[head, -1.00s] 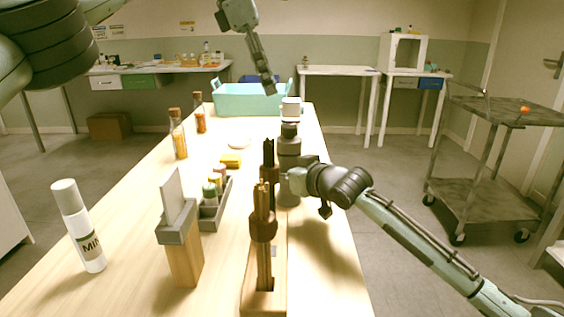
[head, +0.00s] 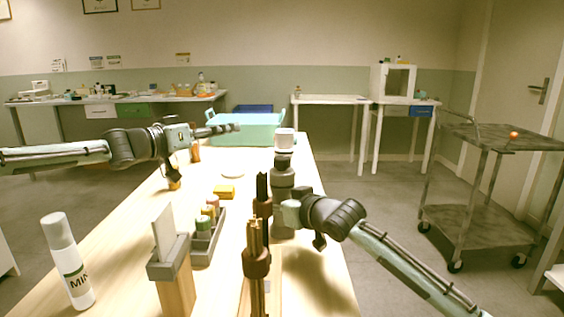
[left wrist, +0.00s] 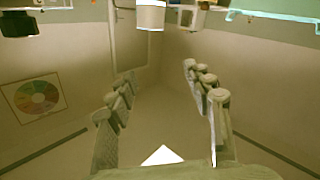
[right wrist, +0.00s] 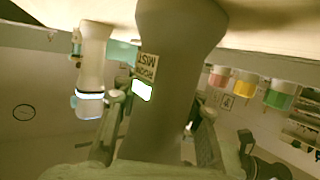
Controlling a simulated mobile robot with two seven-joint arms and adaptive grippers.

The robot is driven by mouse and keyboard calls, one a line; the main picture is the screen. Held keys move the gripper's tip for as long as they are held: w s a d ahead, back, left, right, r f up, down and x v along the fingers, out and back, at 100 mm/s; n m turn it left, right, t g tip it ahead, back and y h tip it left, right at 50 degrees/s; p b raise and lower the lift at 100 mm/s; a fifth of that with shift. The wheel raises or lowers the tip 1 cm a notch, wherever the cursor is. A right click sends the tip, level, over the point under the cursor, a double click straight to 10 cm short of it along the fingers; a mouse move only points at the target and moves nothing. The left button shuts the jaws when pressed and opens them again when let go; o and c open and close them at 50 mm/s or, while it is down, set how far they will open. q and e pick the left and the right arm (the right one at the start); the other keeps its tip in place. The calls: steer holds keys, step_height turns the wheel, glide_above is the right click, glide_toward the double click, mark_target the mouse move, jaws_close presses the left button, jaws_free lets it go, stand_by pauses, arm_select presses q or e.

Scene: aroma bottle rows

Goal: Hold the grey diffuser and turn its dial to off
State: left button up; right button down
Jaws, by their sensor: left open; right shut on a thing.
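The grey diffuser (head: 283,178) stands upright near the right edge of the wooden table, with a dark cap on top. In the right wrist view its grey body (right wrist: 185,50) with a label and a small lit panel fills the middle, upside down. My right gripper (head: 288,212) is shut around that body from the right; its fingers (right wrist: 160,125) show on both sides. My left gripper (head: 228,129) is open and empty, left of and higher than the diffuser, fingers pointing right. In the left wrist view its fingers (left wrist: 165,110) are spread apart. I cannot read the dial's setting.
A white device (head: 285,140) stands just behind the diffuser. A teal bin (head: 245,130) is at the far end.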

mark_target(282, 157)
arm_select(q)
steer(key=s+d+f+m+g+h, duration=0.2)
steer(key=s+m+g, duration=0.15)
steer(key=s, duration=0.35)
steer(key=s+d+f+m+g+h, duration=0.2)
steer(key=s+f+m+g+h, duration=0.1)
steer(key=s+m, duration=0.25)
steer(key=shift+n+t, duration=0.25)
steer(key=shift+n, duration=0.05)
steer(key=x, duration=0.9)
steer(key=shift+s+d, duration=0.2)
steer(key=shift+d, duration=0.2)
steer(key=shift+x, duration=0.8)
steer(key=shift+r, duration=0.1)
jaws_close()
